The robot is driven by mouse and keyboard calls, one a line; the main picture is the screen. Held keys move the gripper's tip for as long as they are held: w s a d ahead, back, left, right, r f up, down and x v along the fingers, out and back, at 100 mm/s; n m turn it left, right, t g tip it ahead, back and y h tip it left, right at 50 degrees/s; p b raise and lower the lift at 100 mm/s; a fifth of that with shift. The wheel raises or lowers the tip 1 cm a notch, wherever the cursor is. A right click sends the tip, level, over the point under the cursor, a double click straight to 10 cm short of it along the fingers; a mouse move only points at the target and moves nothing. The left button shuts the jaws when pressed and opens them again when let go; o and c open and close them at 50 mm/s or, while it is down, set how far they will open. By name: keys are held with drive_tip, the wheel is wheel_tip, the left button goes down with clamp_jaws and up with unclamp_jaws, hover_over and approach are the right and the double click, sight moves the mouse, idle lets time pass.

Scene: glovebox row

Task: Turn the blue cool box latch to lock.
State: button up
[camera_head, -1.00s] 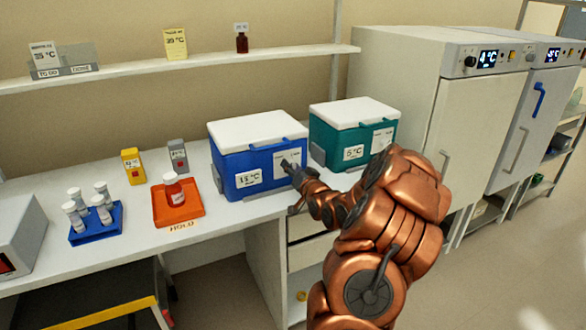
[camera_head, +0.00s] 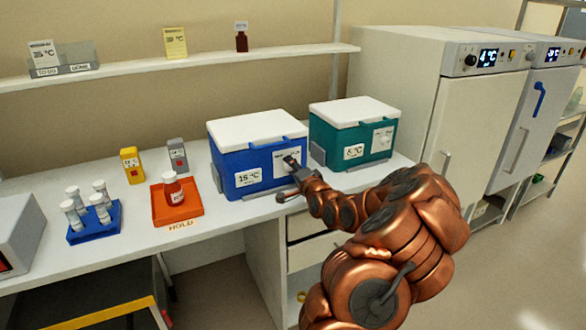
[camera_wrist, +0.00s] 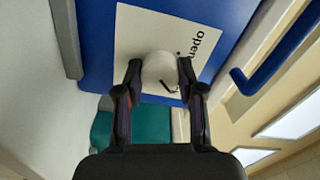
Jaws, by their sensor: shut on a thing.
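The blue cool box (camera_head: 228,163) stands on the bench with its white lid shut and a "15 °C" label on its front. It also shows in the wrist view (camera_wrist: 98,45). A white plate (camera_wrist: 135,30) on its front carries the word "open". The latch (camera_wrist: 158,72), a pale rounded knob, sits on this plate. My gripper (camera_wrist: 160,68) is shut on the latch, one finger on each side. In the head view my gripper (camera_head: 291,163) is at the right part of the box front and hides most of the latch.
A teal cool box (camera_head: 335,146), labelled 5 °C, stands close to the right. An orange tray (camera_head: 190,213) with a bottle (camera_head: 172,186) and a blue rack (camera_head: 86,236) of vials are to the left. A shelf (camera_head: 130,77) runs above.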

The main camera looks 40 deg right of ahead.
idle(0.4)
drive_tip(key=o, duration=1.1)
drive_tip(key=shift+o, duration=0.2)
drive_tip(key=shift+v, duration=0.8)
drive_tip(key=v, duration=1)
drive_tip(key=shift+s, duration=0.2)
